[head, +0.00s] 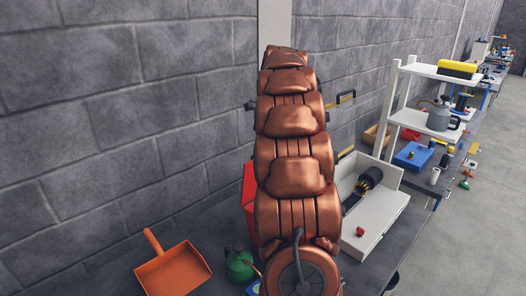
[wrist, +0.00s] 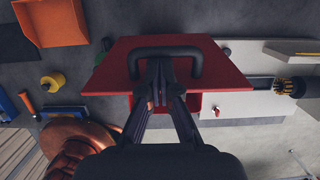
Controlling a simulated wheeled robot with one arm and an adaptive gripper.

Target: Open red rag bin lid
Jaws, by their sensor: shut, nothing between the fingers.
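The red rag bin (head: 249,200) stands on the bench in the head view, mostly hidden behind my copper arm. In the wrist view its red lid (wrist: 225,72) fills the middle, with a dark U-shaped handle (wrist: 170,50) on it. My gripper (wrist: 161,66) is shut and empty. Its fingertips are between the two legs of the handle, close to the crossbar; I cannot tell whether they touch it. More red of the bin shows below the lid behind the fingers. How far the lid is raised is unclear. My gripper is hidden in the head view.
An orange dustpan (head: 173,272) and a green container (head: 239,264) are left of my arm. A white open tray (head: 375,222) with a black brush and a small red piece (head: 360,231) is right. A yellow spool (wrist: 52,82) shows in the wrist view. A block wall stands behind.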

